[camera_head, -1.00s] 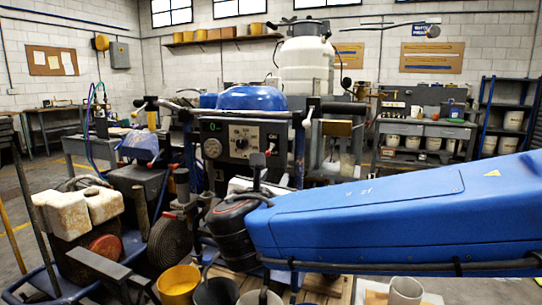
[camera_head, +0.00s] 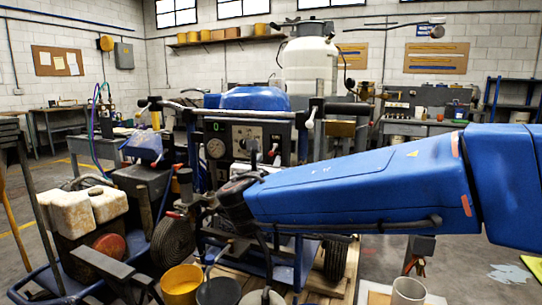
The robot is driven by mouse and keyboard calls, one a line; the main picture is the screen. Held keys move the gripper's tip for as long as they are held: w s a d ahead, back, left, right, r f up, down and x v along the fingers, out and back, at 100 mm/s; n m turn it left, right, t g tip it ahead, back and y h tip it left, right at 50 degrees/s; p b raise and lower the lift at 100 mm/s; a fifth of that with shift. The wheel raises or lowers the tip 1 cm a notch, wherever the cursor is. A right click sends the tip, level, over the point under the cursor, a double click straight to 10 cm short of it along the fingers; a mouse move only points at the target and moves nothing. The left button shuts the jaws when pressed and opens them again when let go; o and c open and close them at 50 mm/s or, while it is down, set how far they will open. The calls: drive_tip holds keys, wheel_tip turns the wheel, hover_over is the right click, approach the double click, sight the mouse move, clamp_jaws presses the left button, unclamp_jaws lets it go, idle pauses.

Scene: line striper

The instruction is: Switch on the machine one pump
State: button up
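A line-striper machine (camera_head: 256,99) with a blue rounded top stands in the middle, facing me. Its dark control panel (camera_head: 274,131) carries a small green-lit display (camera_head: 221,127), a round gauge (camera_head: 216,148) and a pale plate with a knob (camera_head: 245,133). I cannot make out a labelled pump switch or its position. My blue arm reaches in from the right, and its dark wrist end is in front of the machine just below the panel. A small dark part stands up at the panel's lower edge. My gripper's fingers cannot be clearly made out there.
A yellow bucket (camera_head: 180,284) and a dark bucket (camera_head: 218,291) stand low in front. A white mug (camera_head: 408,291) is at the front right. Open floor shows at right.

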sight(271, 155)
drive_tip(key=w, duration=0.7)
drive_tip(key=shift+d, duration=0.35)
clamp_jaws()
